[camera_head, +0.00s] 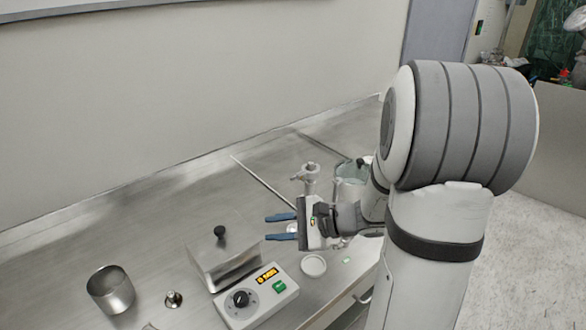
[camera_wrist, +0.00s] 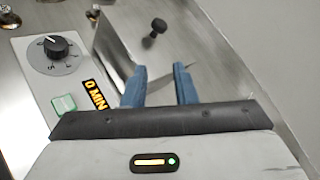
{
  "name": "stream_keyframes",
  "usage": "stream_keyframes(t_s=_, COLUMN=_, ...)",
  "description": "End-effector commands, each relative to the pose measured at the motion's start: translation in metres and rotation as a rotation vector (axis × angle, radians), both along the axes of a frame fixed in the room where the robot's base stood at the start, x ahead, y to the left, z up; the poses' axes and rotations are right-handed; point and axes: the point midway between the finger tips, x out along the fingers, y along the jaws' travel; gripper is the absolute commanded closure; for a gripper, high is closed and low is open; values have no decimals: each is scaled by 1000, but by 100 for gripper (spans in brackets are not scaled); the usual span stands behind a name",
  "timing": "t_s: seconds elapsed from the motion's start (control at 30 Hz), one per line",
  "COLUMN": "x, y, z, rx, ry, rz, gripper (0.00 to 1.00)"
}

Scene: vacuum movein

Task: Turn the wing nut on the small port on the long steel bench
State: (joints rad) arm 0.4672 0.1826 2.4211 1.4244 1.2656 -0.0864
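An upright steel fitting (camera_head: 309,180) stands on the long steel bench (camera_head: 140,215), just behind my gripper in the head view. A small part juts from its left side near the top; it may be the wing nut, but it is too small to tell. My gripper (camera_head: 267,227) is open, with two blue fingers apart and nothing between them. The fingers point left, above the bench near the steel box. In the wrist view my gripper (camera_wrist: 159,68) is also open and empty, and the fitting is not clearly in sight.
A steel box (camera_head: 222,262) with a black knob (camera_head: 220,231) stands left of my gripper. A white control unit (camera_head: 258,298) with dial and green button is in front. A steel cup (camera_head: 110,289) and small steel piece (camera_head: 173,299) sit left. A glass vessel (camera_head: 350,172) stands behind.

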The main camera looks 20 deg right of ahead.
Motion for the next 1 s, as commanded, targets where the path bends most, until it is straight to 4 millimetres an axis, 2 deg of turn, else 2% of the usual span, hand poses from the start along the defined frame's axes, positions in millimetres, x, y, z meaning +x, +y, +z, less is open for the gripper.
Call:
stream_keyframes(t_s=0.03, x=18, y=-23, z=-2, rx=88, ry=8, rz=-118, gripper=75)
stream_keyframes(t_s=0.1, x=40, y=-56, z=-4, rx=198, ry=-2, rz=-276, gripper=75)
stream_keyframes(t_s=0.2, x=60, y=-102, z=-8, rx=312, ry=-25, rz=-468, gripper=75)
stream_keyframes(t_s=0.3, x=70, y=-137, z=-14, rx=384, ry=-47, rz=-603, gripper=75)
stream_keyframes(t_s=0.4, x=74, y=-157, z=-17, rx=420, ry=-62, rz=-679, gripper=75)
stream_keyframes(t_s=0.53, x=81, y=-164, z=-19, rx=435, ry=-69, rz=-713, gripper=75)
stream_keyframes(t_s=0.9, x=133, y=-142, z=-18, rx=435, ry=-70, rz=-711, gripper=75)
stream_keyframes(t_s=1.0, x=142, y=-138, z=-18, rx=433, ry=-69, rz=-711, gripper=75)
